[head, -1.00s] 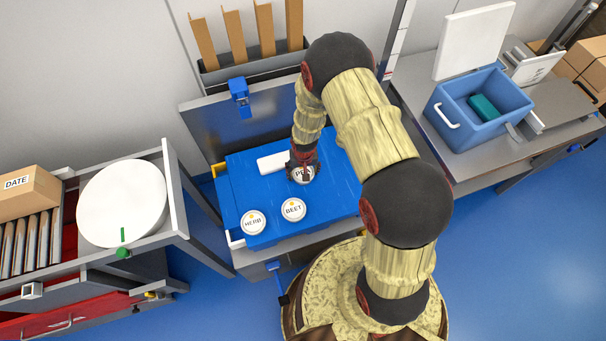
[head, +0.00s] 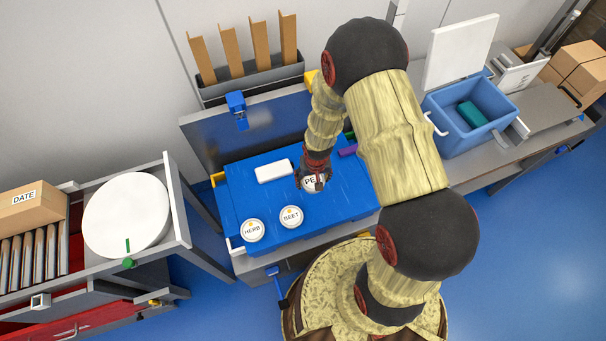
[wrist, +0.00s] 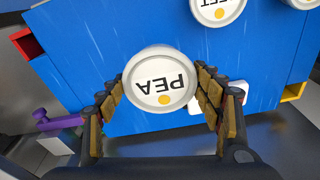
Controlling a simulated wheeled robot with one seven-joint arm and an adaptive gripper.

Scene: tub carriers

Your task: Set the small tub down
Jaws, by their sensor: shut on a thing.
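The small white tub with a PEA lid (head: 312,182) is over the blue work surface (head: 330,210), toward its right part. My gripper (head: 314,180) is shut on this tub. In the wrist view the PEA tub (wrist: 160,78) sits between the two fingers of my gripper (wrist: 161,82), lid facing the camera. Its underside is hidden, so I cannot tell whether it touches the blue surface. Two similar tubs, HERB (head: 252,230) and BEET (head: 291,217), stand on the blue surface to the left of it.
A white block (head: 274,171) lies on the blue surface behind the tubs. A purple piece (head: 347,151) is near the back right edge. A blue bin (head: 450,125) stands on the right bench, a white round disc (head: 127,215) on the left one. The front right of the blue surface is clear.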

